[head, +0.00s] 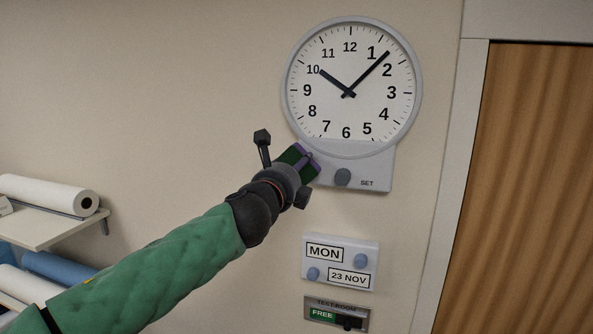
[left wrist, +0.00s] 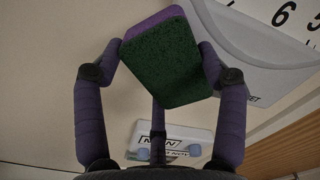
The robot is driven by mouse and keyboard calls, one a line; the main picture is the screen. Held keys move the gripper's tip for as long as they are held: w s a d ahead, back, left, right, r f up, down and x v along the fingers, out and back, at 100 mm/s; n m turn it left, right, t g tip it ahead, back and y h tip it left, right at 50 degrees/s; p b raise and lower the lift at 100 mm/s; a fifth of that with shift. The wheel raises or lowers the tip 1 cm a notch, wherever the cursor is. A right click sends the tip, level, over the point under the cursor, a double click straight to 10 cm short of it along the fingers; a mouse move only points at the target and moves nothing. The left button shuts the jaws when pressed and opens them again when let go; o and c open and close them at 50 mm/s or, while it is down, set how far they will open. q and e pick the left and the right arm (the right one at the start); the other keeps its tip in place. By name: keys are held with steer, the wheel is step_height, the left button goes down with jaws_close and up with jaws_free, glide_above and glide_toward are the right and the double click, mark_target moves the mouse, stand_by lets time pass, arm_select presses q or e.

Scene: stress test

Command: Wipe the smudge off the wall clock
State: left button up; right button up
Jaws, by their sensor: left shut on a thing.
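The wall clock (head: 330,105) is round with a grey rim, a white face and black numerals and hands. Its lower edge also shows at the upper right of the left wrist view (left wrist: 250,40). I cannot make out a smudge on the face. My left gripper (head: 303,160) is shut on a green and purple sponge (left wrist: 165,68), held between its purple fingers. The sponge is in front of the lower left of the clock's housing; I cannot tell whether it touches. The gripper hides that corner. My right gripper is not in view.
A housing with a grey knob (head: 342,177) marked SET is under the clock. Below are a date panel (head: 340,262) and a FREE sign (head: 337,313). A wooden door (head: 520,180) is right. A shelf (head: 45,232) with a paper roll (head: 50,194) is left.

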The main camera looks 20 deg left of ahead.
arm_select(q)
steer(key=shift+s, duration=2.6)
steer(key=s+b, duration=0.1)
steer(key=s, duration=0.2)
steer(key=shift+w, duration=0.1)
